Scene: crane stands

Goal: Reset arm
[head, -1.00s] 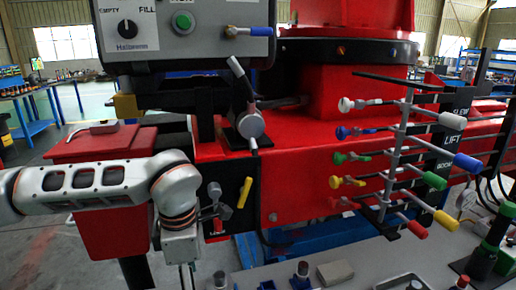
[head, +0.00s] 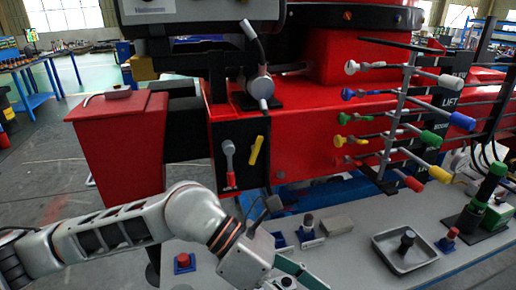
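My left gripper (head: 295,272) is low in the head view, at the end of my silver arm that comes in from the left. Only a teal finger part shows at the bottom edge; the fingertips are not clear, so I cannot tell whether it is open or shut. It is over the grey table (head: 345,268), below the red crane stand (head: 310,150). My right gripper is not in view. The dark panel on the crane carries a grey-headed lever with a red base (head: 229,165) and a yellow handle (head: 255,150).
Colored crane levers (head: 405,110) stick out at the right. On the table are a grey tray (head: 385,262) with a dark knob part, a grey block (head: 337,225), a red button on a blue base (head: 183,262) and a green cylinder (head: 490,185). A red bin (head: 120,145) stands left.

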